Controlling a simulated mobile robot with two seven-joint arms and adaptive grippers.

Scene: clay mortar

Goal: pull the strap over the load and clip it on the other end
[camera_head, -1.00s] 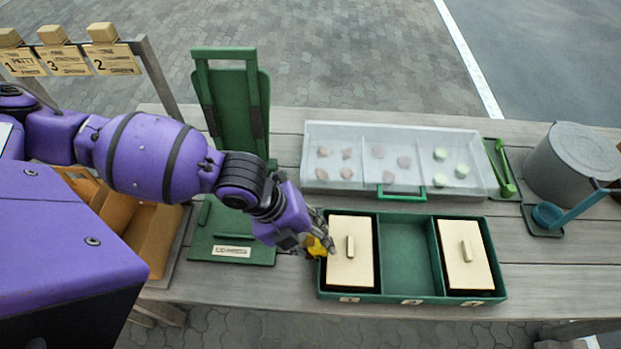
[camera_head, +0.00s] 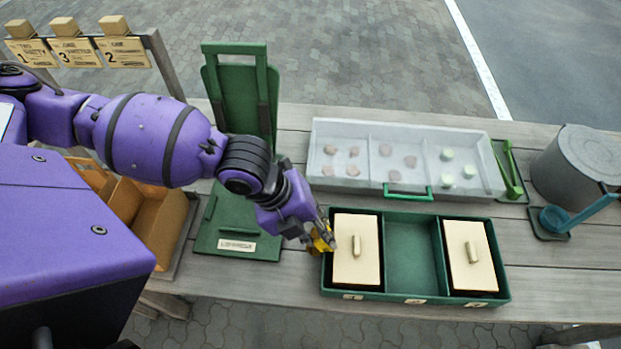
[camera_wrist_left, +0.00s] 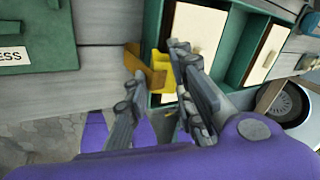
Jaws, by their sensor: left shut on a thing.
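My left gripper (camera_head: 322,238) is at the left edge of the green divided tray (camera_head: 412,297), close to its left cream lid. It is shut on a small yellow piece (camera_head: 319,243). In the left wrist view the yellow piece (camera_wrist_left: 168,80) sits between the fingers, beside the tray's edge; I cannot tell whether it touches the tray. Its shape is partly hidden by the fingers. The tray has a left cream lid (camera_head: 357,270), an empty middle compartment and a right cream lid (camera_head: 470,275). I see no strap or clip that I can make out. My right gripper is not in view.
Behind the tray stands a clear-lidded box (camera_head: 400,135) with pink and green pieces. A green hinged press (camera_head: 235,215) is left, a grey pot (camera_head: 580,165) and blue ladle (camera_head: 556,217) right. Wooden boxes (camera_head: 158,230) lie under my arm. The front table edge is clear.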

